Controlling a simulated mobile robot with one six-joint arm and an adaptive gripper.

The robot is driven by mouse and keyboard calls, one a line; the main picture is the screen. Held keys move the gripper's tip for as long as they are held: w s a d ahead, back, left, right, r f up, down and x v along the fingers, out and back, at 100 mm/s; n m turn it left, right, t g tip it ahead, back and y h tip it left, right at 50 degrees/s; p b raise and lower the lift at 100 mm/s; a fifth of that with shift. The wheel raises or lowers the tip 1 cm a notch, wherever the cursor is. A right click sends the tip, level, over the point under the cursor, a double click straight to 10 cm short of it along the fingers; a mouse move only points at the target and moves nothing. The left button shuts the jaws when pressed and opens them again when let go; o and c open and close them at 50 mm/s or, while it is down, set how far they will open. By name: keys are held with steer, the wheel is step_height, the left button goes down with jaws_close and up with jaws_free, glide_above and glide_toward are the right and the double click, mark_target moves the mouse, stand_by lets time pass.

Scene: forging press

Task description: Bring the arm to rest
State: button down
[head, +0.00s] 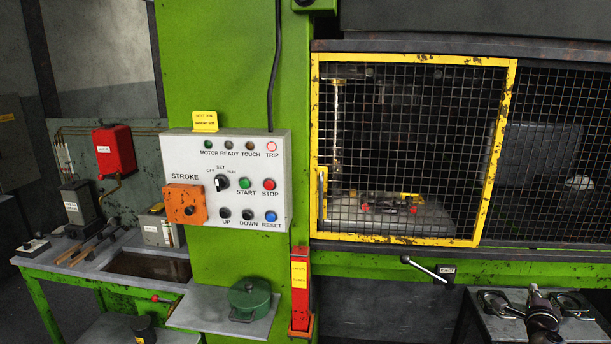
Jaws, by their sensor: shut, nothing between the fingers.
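My gripper (534,291) shows at the lower right of the head view, at the end of my dark arm, which comes in from the bottom edge. Its fingers look small and closed together, with nothing seen between them. In the picture it overlaps a grey side table (490,327) at the right; I cannot tell how far above the top it is.
A black-knobbed lever (427,268) juts out left of my gripper. Dark ring-shaped handles (497,304) lie on the side table. The yellow-framed mesh guard (498,150) covers the press opening. A control box (240,160) and a red-orange post (300,290) stand left.

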steer(key=w+a+f+n+g+y, duration=0.1)
steer(key=w+a+f+n+y, duration=0.3)
steer(key=a, duration=0.5)
steer(key=w+a+f+n+g+y, duration=0.1)
steer(key=w+a+n+y, duration=0.1)
steer(key=a+n+y, duration=0.5)
steer(key=w+a+f+n+g+y, duration=0.1)
steer(key=w+a+f+n, duration=0.2)
steer(key=a, duration=0.8)
steer(key=s+a+f+n+g+h, duration=0.1)
steer(key=s+a+f+n+g, duration=0.4)
steer(key=a, duration=0.3)
steer(key=s+a+f+n+g+h, duration=0.2)
steer(key=s+a+f+n+g, duration=0.3)
steer(key=s+a+g, duration=0.1)
steer(key=a+g, duration=0.1)
steer(key=a, duration=0.1)
steer(key=shift+s+a+f+g, duration=0.25)
steer(key=shift+a+f+g, duration=0.05)
steer(key=shift+a, duration=0.05)
